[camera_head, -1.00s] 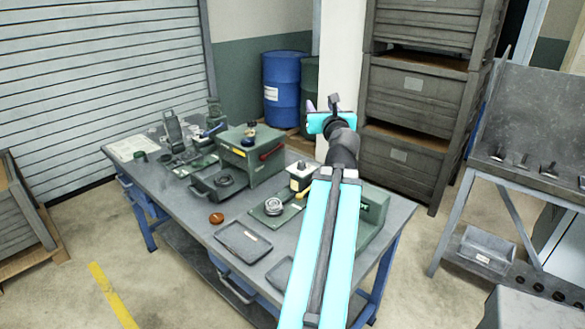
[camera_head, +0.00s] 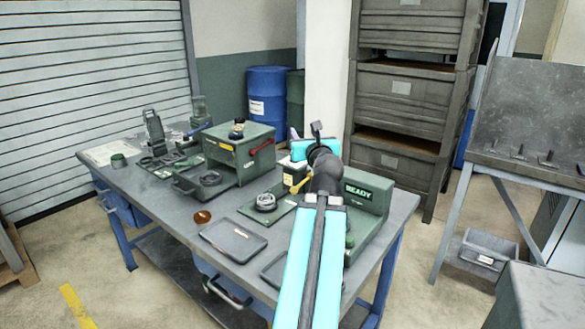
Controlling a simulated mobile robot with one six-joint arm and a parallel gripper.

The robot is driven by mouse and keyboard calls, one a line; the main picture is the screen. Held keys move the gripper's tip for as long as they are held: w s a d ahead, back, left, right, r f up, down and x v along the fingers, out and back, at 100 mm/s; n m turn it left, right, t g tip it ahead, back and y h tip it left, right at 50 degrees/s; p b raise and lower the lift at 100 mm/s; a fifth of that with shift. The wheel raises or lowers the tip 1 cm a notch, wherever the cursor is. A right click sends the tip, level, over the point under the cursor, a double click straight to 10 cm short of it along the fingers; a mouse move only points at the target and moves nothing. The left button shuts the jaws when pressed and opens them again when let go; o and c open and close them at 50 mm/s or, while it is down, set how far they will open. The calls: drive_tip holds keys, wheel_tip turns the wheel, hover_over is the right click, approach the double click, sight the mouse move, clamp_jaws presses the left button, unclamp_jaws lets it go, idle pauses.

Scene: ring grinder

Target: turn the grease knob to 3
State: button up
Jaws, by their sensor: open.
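I cannot make out a grease knob with numbers for certain. A dark round knob with a yellowish base (camera_head: 237,130) sits on top of the green box machine (camera_head: 240,155). A second green machine marked READY (camera_head: 368,200) stands at the right of the workbench, partly hidden behind my arm. A small pale box (camera_head: 293,174) with a yellow lever (camera_head: 301,184) is beside it. My gripper (camera_head: 295,135) is at the far end of my arm, above the back of the bench. Its fingers are mostly hidden behind the wrist. It appears apart from the machines.
The workbench (camera_head: 160,217) also holds a round metal part on a green plate (camera_head: 266,202), dark trays (camera_head: 233,240), an amber disc (camera_head: 202,217) and several tools at the left. A grey side table (camera_head: 530,175) is at the right.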

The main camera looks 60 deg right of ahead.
wheel_tip(320, 180, down, 13)
drive_tip(key=b, duration=1.2)
drive_tip(key=shift+f, duration=0.15)
drive_tip(key=shift+w+d+p, duration=0.1)
drive_tip(key=shift+w+p, duration=0.15)
drive_tip(key=shift+p, duration=0.4)
